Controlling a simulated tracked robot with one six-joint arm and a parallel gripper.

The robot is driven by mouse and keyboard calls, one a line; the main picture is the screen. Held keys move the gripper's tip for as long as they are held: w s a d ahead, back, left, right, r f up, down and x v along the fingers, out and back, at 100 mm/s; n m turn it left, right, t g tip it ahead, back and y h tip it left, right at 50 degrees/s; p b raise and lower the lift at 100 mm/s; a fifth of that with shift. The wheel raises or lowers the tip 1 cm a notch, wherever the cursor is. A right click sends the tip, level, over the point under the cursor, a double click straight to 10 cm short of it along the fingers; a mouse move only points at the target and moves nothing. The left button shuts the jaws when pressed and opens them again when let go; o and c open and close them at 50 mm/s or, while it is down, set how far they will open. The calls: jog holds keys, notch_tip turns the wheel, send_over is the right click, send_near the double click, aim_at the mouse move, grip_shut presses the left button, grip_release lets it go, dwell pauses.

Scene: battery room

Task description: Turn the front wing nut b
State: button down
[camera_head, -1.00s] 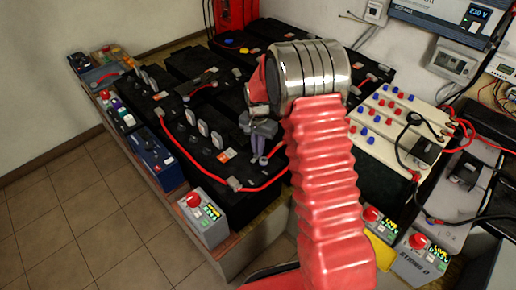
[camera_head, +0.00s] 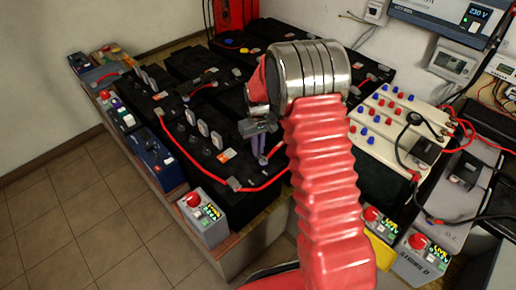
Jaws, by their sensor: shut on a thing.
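My gripper (camera_head: 261,158) is at the front right of the black batteries (camera_head: 188,122), below the metal wrist of my red arm. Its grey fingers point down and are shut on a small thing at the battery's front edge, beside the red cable. I take this to be front wing nut b; the fingers hide it, and no letter can be read. Upright pale tabs (camera_head: 210,135) stand in a row on the battery top to the left of my gripper.
A red cable (camera_head: 190,158) runs over the front battery past my gripper. A grey box with a red knob (camera_head: 202,219) stands in front. White batteries with red and blue caps (camera_head: 384,128) are to the right. Tiled floor (camera_head: 90,215) is clear at the left.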

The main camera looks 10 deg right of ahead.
jog(key=n, duration=0.3)
jog(key=shift+w+r, duration=0.1)
jog(key=shift+n, duration=0.4)
jog(key=c, duration=1.8)
grip_release()
jog(key=shift+c, duration=0.2)
notch_tip(320, 180, up, 14)
jog(key=shift+f, duration=0.2)
jog(key=shift+m, duration=0.3)
